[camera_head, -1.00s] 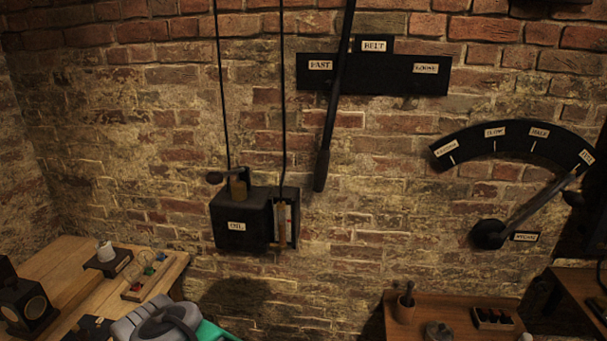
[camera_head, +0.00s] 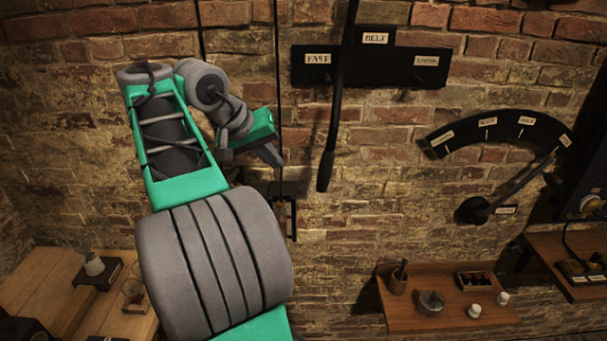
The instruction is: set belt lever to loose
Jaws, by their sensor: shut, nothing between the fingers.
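The belt lever (camera_head: 337,95) is a long dark bar hanging down the brick wall, with a thicker handle (camera_head: 326,172) at its lower end. It crosses the black BELT plate (camera_head: 385,68), between the FAST label (camera_head: 317,59) at left and the LOOSE label (camera_head: 426,61) at right, nearer FAST. It leans slightly, its lower end to the left. My gripper (camera_head: 274,157) is shut and empty, to the left of the handle and apart from it in the picture. How far it is from the wall I cannot tell.
My arm hides most of the oil box. A thin dark rod (camera_head: 278,60) runs down beside my gripper. At right is a curved dial plate (camera_head: 500,125) with its own lever (camera_head: 520,180). A wooden shelf (camera_head: 440,318) with small items stands below. The wall right of the handle is clear.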

